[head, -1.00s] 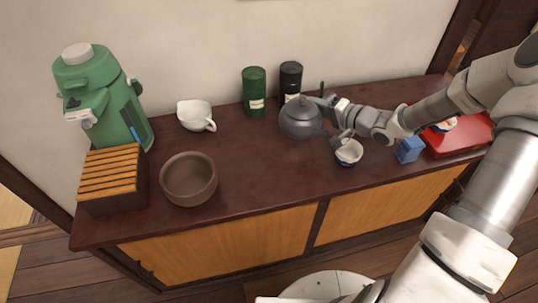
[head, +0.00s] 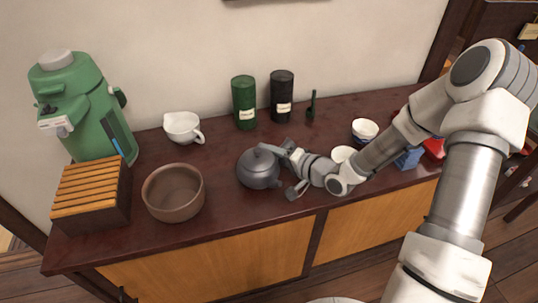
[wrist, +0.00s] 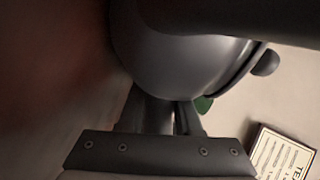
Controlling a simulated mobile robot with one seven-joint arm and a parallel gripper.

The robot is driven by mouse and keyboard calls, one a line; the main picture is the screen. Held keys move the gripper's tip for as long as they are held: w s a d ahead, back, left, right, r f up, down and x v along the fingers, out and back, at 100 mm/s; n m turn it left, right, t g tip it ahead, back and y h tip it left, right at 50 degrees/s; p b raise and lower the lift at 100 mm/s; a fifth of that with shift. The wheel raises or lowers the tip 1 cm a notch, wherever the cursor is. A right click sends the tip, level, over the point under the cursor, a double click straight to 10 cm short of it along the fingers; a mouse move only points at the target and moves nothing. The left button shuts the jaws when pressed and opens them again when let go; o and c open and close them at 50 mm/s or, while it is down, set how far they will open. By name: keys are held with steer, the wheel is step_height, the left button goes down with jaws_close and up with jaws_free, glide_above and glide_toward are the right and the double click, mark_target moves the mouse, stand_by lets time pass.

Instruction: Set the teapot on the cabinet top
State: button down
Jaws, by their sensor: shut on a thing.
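The dark grey teapot (head: 257,169) is over the middle of the dark red-brown cabinet top (head: 240,213), between the brown bowl and my arm. It looks upright; I cannot tell if its base touches the top. My gripper (head: 290,168) is at the teapot's right side and shut on it, though the exact grip is partly hidden. In the wrist view the teapot's rounded dark body (wrist: 190,65) fills the upper middle, right in front of the fingers.
A brown bowl (head: 173,193) and slatted wooden box (head: 92,195) stand left. A green dispenser (head: 85,110), white spouted cup (head: 183,128), green canister (head: 244,103) and black canister (head: 282,97) stand behind. White bowls (head: 365,129), a blue box (head: 408,158) and red tray (head: 435,148) are right.

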steer(key=c, duration=0.9)
jaws_free()
steer(key=shift+r, duration=0.2)
steer(key=p+v, duration=0.3)
steer(key=v, duration=0.7)
steer(key=shift+s+d+r, duration=0.1)
steer(key=shift+s+d, duration=0.1)
steer(key=shift+d, duration=0.1)
steer(key=shift+s+d, duration=0.4)
steer(key=shift+s, duration=0.1)
